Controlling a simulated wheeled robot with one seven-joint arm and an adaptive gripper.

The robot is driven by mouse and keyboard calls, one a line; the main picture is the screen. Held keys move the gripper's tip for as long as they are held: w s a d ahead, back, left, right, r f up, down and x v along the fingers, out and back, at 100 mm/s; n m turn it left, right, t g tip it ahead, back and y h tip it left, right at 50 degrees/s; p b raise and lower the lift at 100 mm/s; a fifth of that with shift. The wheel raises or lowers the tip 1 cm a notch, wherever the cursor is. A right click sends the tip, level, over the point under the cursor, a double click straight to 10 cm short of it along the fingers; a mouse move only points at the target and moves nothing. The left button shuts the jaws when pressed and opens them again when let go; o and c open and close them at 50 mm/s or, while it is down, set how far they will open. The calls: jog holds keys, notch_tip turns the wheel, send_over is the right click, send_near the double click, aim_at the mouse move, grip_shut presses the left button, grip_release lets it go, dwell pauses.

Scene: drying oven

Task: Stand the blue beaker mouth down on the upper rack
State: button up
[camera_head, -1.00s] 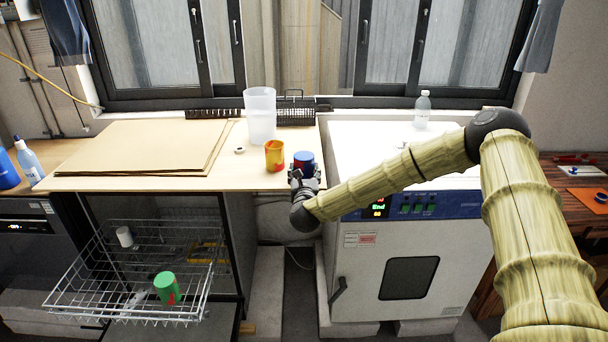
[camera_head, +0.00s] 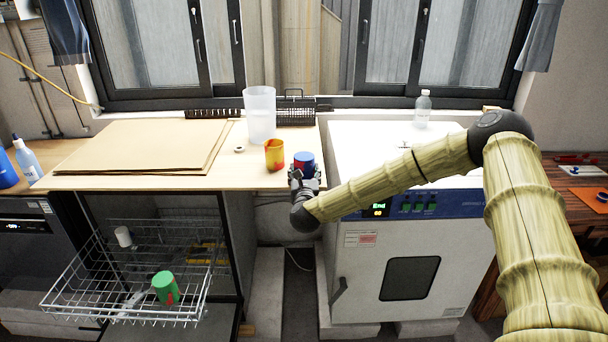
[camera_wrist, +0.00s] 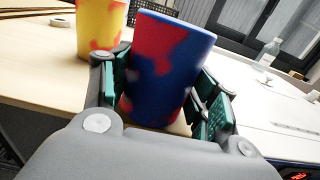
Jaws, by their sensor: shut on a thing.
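The blue beaker (camera_head: 304,161), blue with red patches, is at the front right corner of the wooden counter. My gripper (camera_head: 304,176) is shut on it from the front. In the wrist view the blue beaker (camera_wrist: 164,68) stands nearly upright between the green-padded fingers of my gripper (camera_wrist: 165,105); its base is low at the counter, and I cannot tell whether it touches. The upper rack (camera_head: 75,312) is a wire rack pulled out at the lower left. A green beaker with red patches (camera_head: 165,287) and a white cup (camera_head: 124,236) are in it.
A yellow beaker with red patches (camera_head: 274,155) stands just left of the blue one. A clear pitcher (camera_head: 260,115) is behind it. Brown boards (camera_head: 140,147) cover the counter's left. The drying oven (camera_head: 360,280) stands at the right. The rack has bare wire around the green beaker.

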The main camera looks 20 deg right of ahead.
jog(key=shift+f, duration=0.15)
jog(key=o, duration=1)
jog(key=v, duration=1.2)
